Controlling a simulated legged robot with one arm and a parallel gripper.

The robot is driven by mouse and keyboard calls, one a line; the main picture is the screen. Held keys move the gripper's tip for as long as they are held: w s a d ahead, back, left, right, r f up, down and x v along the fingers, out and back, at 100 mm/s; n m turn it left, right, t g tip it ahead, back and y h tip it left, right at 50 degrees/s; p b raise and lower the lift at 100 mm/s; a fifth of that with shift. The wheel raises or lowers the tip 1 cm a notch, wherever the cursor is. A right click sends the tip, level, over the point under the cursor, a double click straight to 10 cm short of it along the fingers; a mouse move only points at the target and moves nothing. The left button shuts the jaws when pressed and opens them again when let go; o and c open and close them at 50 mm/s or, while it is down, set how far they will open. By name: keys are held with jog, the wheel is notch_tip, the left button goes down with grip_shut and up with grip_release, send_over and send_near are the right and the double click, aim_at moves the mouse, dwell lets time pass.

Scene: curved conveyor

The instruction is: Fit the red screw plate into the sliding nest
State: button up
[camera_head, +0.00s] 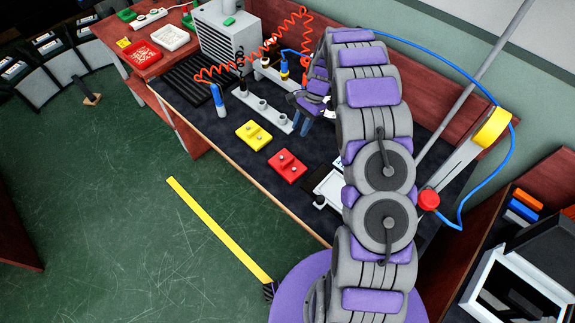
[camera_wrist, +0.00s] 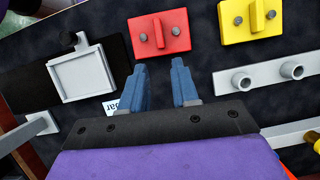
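The red screw plate (camera_head: 287,166) lies on the dark bench top, with a raised red grip and two grey screws. It also shows in the wrist view (camera_wrist: 160,33), just beyond my fingertips. The sliding nest is a light grey square tray (camera_wrist: 84,76) on a black strip at the left of the wrist view; it looks empty. In the head view the nest (camera_head: 328,187) is partly hidden by my arm. My gripper (camera_wrist: 158,67) is open and empty, its two blue fingers apart and pointing toward the red plate. In the head view its fingers (camera_head: 303,121) are above the bench.
A yellow screw plate (camera_head: 253,135) lies beside the red one. A red coiled hose (camera_head: 240,66) hangs over the back of the bench. The front strip of the bench is clear.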

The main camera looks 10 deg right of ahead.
aim_at(288, 160)
jog(key=b+x, duration=0.3)
jog(key=x, duration=1.2)
jog(key=shift+s+f, duration=0.1)
jog(key=shift+f, duration=0.05)
grip_shut()
